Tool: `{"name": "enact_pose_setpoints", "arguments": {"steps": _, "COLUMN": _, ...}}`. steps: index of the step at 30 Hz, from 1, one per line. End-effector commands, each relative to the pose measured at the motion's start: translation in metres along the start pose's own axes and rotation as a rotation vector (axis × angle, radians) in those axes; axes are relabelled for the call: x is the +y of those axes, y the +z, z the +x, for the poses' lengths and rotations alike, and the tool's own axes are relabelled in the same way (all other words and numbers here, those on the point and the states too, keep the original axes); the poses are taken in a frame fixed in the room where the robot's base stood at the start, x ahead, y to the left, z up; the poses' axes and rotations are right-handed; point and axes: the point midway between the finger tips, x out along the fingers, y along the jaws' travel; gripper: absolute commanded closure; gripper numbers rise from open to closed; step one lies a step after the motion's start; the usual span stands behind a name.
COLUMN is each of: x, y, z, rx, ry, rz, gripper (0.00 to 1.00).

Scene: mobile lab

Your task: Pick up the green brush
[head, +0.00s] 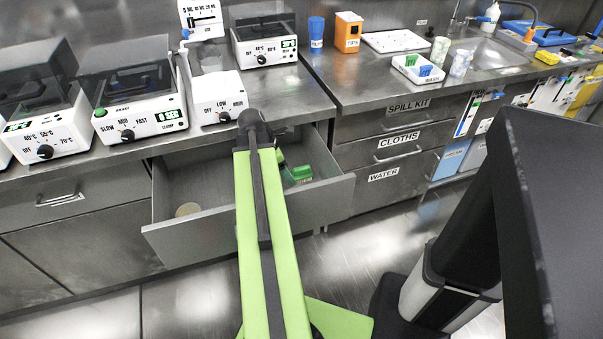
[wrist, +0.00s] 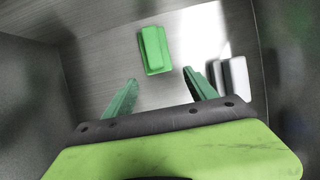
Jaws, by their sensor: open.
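The green brush (wrist: 154,50) lies on the floor of an open drawer, seen in the wrist view just beyond my fingertips. In the head view a green object that looks like the same brush (head: 301,173) lies in the right part of the drawer (head: 195,232), beside my arm. My gripper (wrist: 160,90) is open, with its two green fingers apart and nothing between them. The brush is ahead of the gap between the fingers and apart from them. In the head view my arm hides the middle of the drawer and most of the gripper.
A white block-like item (wrist: 231,78) lies right of my fingers in the drawer. A round tan item (head: 188,210) lies at its left. The drawer walls stand close around my gripper. Lab machines (head: 137,100) line the counter above. A sink (head: 490,55) is at the right.

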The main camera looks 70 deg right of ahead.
Motion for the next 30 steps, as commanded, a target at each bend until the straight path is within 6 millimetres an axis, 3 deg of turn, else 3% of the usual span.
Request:
{"name": "enact_pose_setpoints", "arguments": {"steps": 7, "x": 0.000, "y": 0.008, "z": 0.003, "rx": 0.000, "ry": 0.000, "rz": 0.001, "gripper": 0.35}}
{"name": "enact_pose_setpoints", "arguments": {"steps": 14, "x": 0.001, "y": 0.047, "z": 0.019, "rx": 0.000, "ry": 0.000, "rz": 0.002, "gripper": 0.35}}
{"name": "enact_pose_setpoints", "arguments": {"steps": 16, "x": 0.001, "y": 0.043, "z": 0.033, "rx": 0.000, "ry": 0.001, "rz": -0.001, "gripper": 0.35}}
{"name": "enact_pose_setpoints", "arguments": {"steps": 23, "x": 0.001, "y": 0.045, "z": 0.031, "rx": 0.000, "ry": 0.001, "rz": -0.002, "gripper": 0.35}}
{"name": "enact_pose_setpoints", "arguments": {"steps": 30, "x": 0.001, "y": 0.044, "z": 0.030, "rx": 0.000, "ry": 0.001, "rz": -0.003, "gripper": 0.66}}
